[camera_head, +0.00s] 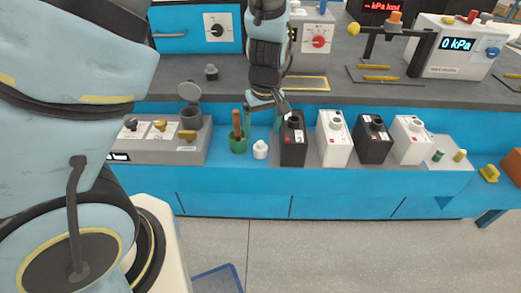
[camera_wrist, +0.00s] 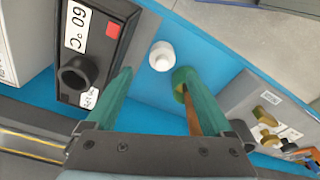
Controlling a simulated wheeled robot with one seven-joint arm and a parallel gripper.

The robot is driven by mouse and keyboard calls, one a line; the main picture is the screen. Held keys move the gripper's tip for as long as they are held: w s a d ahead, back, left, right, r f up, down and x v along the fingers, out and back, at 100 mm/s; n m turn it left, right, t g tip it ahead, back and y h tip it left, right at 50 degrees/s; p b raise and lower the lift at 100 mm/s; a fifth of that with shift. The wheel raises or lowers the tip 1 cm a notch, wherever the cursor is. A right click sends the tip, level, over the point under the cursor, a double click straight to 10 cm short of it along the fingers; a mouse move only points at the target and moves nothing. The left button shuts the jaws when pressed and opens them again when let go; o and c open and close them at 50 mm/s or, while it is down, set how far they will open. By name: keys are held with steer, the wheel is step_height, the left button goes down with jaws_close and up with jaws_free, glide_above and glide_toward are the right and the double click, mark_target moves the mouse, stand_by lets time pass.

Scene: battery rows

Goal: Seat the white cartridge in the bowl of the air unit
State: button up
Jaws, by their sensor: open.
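The white cartridge (camera_head: 260,149) stands upright on the blue ledge, between a green cup and a black box. In the wrist view the cartridge (camera_wrist: 162,56) lies just beyond the fingertips, roughly midway between them. My gripper (camera_head: 262,126) is open and empty above and behind the cartridge; its green fingers (camera_wrist: 155,76) are apart. The grey air unit (camera_head: 150,150) is to the left. Its dark round bowl (camera_head: 190,118) has the grey lid (camera_head: 189,91) raised.
The green cup (camera_head: 238,145) with brown sticks is close left of the cartridge, near one finger in the wrist view. A black box (camera_head: 292,145) is close right, followed by white and black boxes. The ledge's front strip is clear.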

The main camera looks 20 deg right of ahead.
mark_target(261, 142)
steer(key=shift+w+a+f+p, duration=0.1)
steer(key=shift+w+f+p, duration=0.1)
steer(key=shift+f, duration=1.25)
steer(key=shift+w+f+p, duration=0.1)
steer(key=shift+f+p, duration=0.05)
steer(key=shift+f, duration=1.25)
jaws_close()
